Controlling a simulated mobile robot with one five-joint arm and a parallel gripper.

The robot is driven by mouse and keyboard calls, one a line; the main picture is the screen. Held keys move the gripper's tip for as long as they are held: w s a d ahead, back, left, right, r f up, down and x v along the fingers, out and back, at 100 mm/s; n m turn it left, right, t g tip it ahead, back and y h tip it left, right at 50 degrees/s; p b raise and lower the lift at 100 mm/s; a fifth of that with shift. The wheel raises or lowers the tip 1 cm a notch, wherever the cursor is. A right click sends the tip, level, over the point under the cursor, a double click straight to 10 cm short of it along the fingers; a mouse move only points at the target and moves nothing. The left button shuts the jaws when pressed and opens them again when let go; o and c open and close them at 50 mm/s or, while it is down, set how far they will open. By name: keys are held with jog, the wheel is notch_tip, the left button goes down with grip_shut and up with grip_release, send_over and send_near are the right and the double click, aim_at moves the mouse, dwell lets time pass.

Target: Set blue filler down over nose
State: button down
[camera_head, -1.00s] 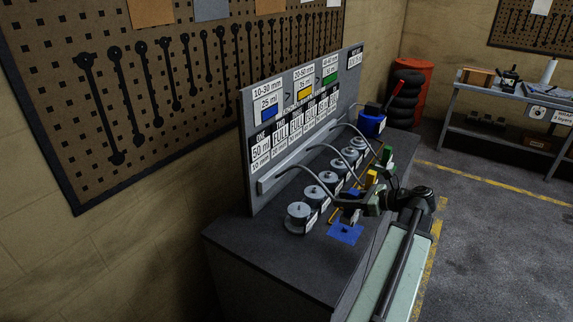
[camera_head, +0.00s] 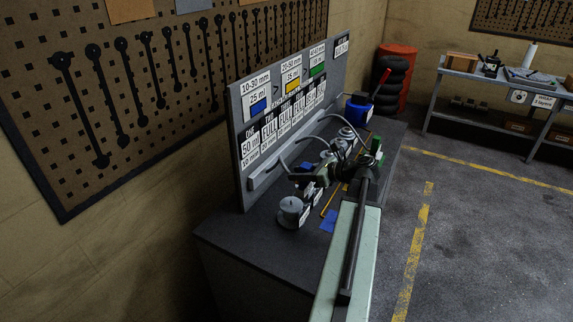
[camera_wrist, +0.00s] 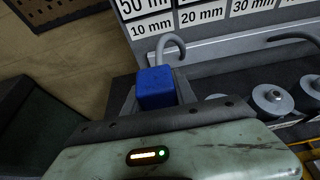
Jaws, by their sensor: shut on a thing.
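The blue filler (camera_wrist: 156,88) is a small blue block between the jaws of my gripper (camera_wrist: 157,98) in the wrist view. In the head view my gripper (camera_head: 307,181) is over the bench near the front end of the row, and the filler is mostly hidden by it. A grey curved nose (camera_wrist: 177,43) rises just beyond the filler in the wrist view, its hooked end close to the block's top. It appears apart from the filler, but the gap is hard to judge. A curved nose also shows in the head view (camera_head: 284,164), just left of the gripper.
Round grey canisters (camera_head: 293,212) stand in a row on the dark bench. A labelled grey board (camera_head: 243,135) stands behind.

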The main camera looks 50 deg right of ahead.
jog(key=w, duration=0.1)
jog(key=w+a, duration=0.1)
jog(key=w, duration=0.1)
jog(key=w+r, duration=0.1)
jog(key=w, duration=0.1)
jog(key=shift+a, duration=0.4)
jog(key=shift+s+f, duration=0.1)
jog(key=shift+f, duration=0.05)
notch_tip(320, 180, down, 5)
jog(key=b, duration=0.4)
jog(key=shift+b, duration=0.3)
jog(key=shift+f+b, duration=1.35)
jog(key=shift+b, duration=0.15)
jog(key=c, duration=0.9)
grip_release()
